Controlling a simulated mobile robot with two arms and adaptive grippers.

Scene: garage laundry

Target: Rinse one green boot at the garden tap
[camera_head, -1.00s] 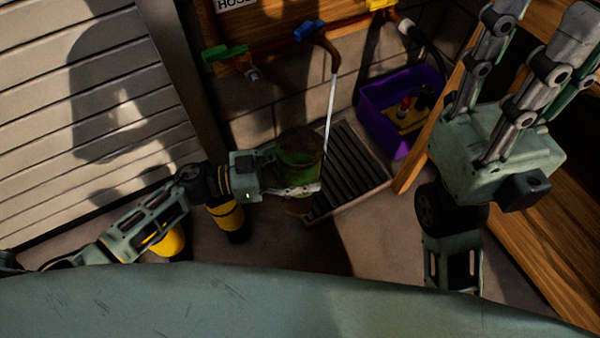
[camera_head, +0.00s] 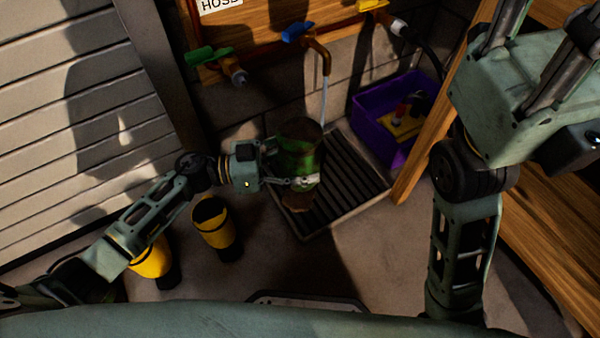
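A green boot (camera_head: 298,155) with brown muddy patches is held above the drain grate (camera_head: 350,195), below the tap. My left gripper (camera_head: 303,182) comes from the left and is shut on the boot's side. The copper tap (camera_head: 320,58) with the blue handle (camera_head: 296,32) runs a thin stream of water (camera_head: 323,98). The stream meets the boot's upper right edge; whether it goes inside or behind is hard to tell. My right gripper (camera_head: 540,22) is at the top right, empty, its finger links apart and its tips cut off by the frame.
Two yellow boots with black parts (camera_head: 213,228) (camera_head: 150,262) stand on the floor at the left. A purple crate (camera_head: 370,128) holding small items is right of the grate. A wooden post (camera_head: 425,155) and planks are at the right. Another tap with a green handle (camera_head: 208,56) is at the left.

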